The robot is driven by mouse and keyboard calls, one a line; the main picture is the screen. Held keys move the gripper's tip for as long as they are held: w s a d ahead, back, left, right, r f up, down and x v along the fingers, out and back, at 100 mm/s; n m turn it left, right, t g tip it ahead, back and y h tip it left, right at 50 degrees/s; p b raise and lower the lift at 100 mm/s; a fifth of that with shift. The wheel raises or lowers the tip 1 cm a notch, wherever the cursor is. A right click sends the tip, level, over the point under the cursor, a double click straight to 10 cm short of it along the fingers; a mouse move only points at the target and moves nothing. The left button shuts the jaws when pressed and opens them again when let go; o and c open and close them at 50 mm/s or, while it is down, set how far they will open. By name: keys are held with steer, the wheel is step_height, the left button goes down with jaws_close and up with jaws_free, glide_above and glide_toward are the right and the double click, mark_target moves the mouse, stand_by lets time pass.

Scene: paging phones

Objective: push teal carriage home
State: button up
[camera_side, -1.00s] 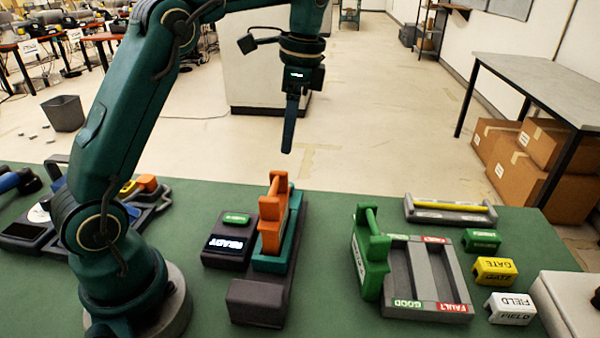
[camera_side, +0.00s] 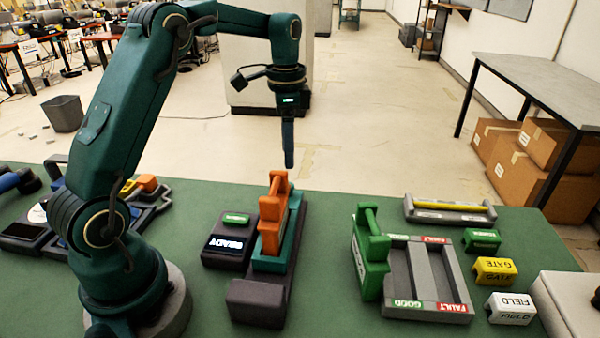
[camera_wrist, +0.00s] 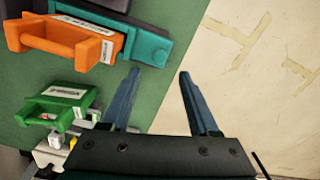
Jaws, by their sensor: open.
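The teal carriage (camera_side: 291,253) sits in the dark dock (camera_side: 258,304) on the green table, with an orange handled piece (camera_side: 272,222) standing in it. In the wrist view the teal carriage (camera_wrist: 150,48) extends past the orange piece (camera_wrist: 72,42) at the upper left. My gripper (camera_side: 289,166) points down above and just behind the carriage's far end, apart from it. In the wrist view my gripper (camera_wrist: 158,74) shows two blue fingers spread apart with nothing between them, over the table edge.
A display reading READY (camera_side: 226,245) and a green button (camera_side: 236,218) are on the dock's left. A green handled piece (camera_side: 370,262) stands left of a grey tray (camera_side: 400,262) marked GOOD and FAULT. GATE (camera_side: 495,270) and FIELD (camera_side: 510,308) blocks lie further right.

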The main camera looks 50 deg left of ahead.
steer(key=shift+f, duration=3.55)
steer(key=shift+c, duration=0.3)
jaws_close()
steer(key=shift+r, duration=0.1)
